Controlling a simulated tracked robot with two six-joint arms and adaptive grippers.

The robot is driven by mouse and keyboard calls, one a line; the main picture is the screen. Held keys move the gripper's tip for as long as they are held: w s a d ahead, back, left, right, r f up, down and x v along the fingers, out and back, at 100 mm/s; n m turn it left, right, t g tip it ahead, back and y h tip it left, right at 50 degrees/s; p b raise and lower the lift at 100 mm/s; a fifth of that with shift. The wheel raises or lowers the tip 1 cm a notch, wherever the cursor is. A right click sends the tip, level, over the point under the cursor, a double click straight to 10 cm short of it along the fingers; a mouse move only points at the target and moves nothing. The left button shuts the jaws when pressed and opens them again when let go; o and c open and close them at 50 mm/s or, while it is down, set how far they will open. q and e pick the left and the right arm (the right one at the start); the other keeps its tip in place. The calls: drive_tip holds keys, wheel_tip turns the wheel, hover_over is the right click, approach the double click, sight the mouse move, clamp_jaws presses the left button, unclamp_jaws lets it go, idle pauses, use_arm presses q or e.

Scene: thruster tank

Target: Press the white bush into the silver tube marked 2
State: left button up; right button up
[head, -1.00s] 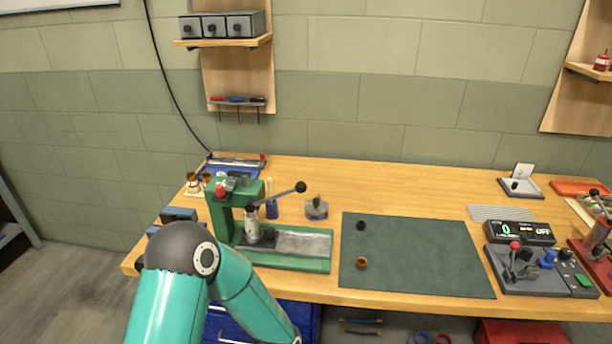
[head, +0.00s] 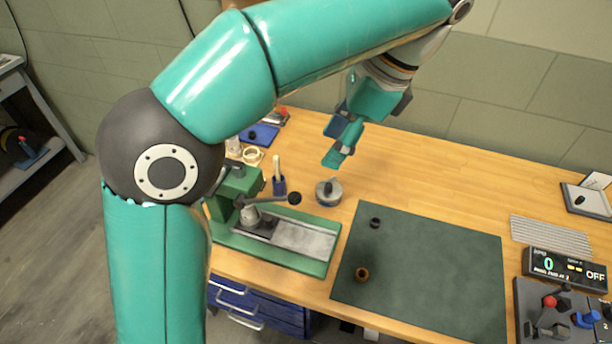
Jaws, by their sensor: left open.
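A pale cream ring (head: 252,155), which may be the white bush, stands at the back left of the bench behind the green press (head: 240,185). A second pale piece (head: 234,146) is beside it, partly hidden by my arm. I cannot make out a silver tube marked 2. A silver cylindrical part (head: 250,215) is at the press, too small to show a mark. My left gripper (head: 338,150) is open and empty, above the back of the bench, right of the pale pieces. My right gripper is not in view.
A round grey piece with a black knob (head: 328,191) stands right of the press lever. A green mat (head: 430,265) holds a black ring (head: 375,222) and a brown ring (head: 362,274). A counter box (head: 565,266) is at right.

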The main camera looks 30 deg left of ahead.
sight(297, 194)
use_arm(q)
drive_tip(key=b+x, duration=0.5)
drive_tip(key=x, duration=1.1)
drive_tip(key=shift+s+a+f, duration=0.1)
drive_tip(key=shift+a+f, duration=0.15)
clamp_jaws()
